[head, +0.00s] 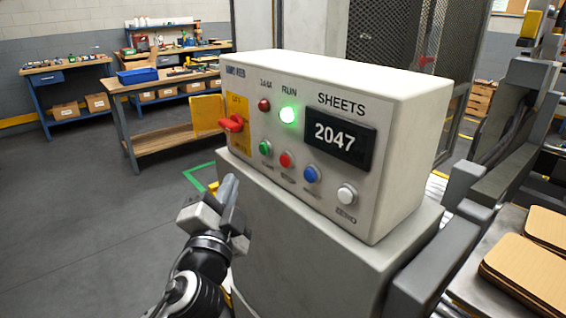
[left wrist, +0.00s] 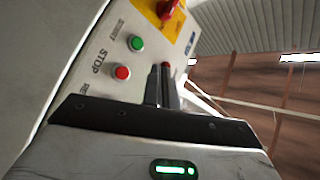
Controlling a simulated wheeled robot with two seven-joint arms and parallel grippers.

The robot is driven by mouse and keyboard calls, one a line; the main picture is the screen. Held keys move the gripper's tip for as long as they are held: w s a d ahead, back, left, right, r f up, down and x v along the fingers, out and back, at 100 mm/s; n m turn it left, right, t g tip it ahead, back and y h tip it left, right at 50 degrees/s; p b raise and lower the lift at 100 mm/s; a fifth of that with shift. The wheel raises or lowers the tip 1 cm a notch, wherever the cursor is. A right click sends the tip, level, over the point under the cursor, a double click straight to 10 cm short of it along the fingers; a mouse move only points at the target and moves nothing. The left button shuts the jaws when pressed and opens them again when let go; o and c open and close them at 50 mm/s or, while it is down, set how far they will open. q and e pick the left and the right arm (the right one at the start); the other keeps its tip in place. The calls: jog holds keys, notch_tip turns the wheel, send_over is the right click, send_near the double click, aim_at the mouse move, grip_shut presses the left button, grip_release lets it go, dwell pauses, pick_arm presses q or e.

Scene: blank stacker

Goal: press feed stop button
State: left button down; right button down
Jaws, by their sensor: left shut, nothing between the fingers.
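The control box (head: 395,150) stands on a grey pedestal. Its front has a row of buttons: green (head: 265,148), red (head: 286,159), blue (head: 311,174) and white (head: 347,194). In the left wrist view the red button (left wrist: 122,72) is beside the label "STOP", with the green button (left wrist: 136,43) above it. My left gripper (head: 229,186) is shut and empty, in front of the box, low and left of the buttons, apart from them in the head view. Its fingers also show in the left wrist view (left wrist: 163,70), right of the red button. My right gripper is out of view.
A red rotary switch (head: 232,123) on a yellow plate sits left of the buttons. The RUN lamp (head: 288,114) glows green; the JAM lamp (head: 264,105) is dull red. The display (head: 336,136) reads 2047. Stacked tan sheets (head: 530,270) lie at right. Floor at left is clear.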

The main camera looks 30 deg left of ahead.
aim_at(285, 161)
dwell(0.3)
pick_arm(q)
jog(key=w+d, duration=0.3)
jog(key=w, duration=0.5)
jog(key=shift+d, duration=0.2)
jog(key=shift+w, duration=0.2)
dwell(1.8)
jog(key=shift+w+d, duration=0.2)
jog(key=shift+w, duration=0.1)
jog(key=shift+w+d, duration=0.15)
jog(key=shift+w, duration=0.3)
dwell(0.7)
dwell(0.3)
jog(key=shift+s+a, duration=0.3)
jog(key=shift+s, duration=0.55)
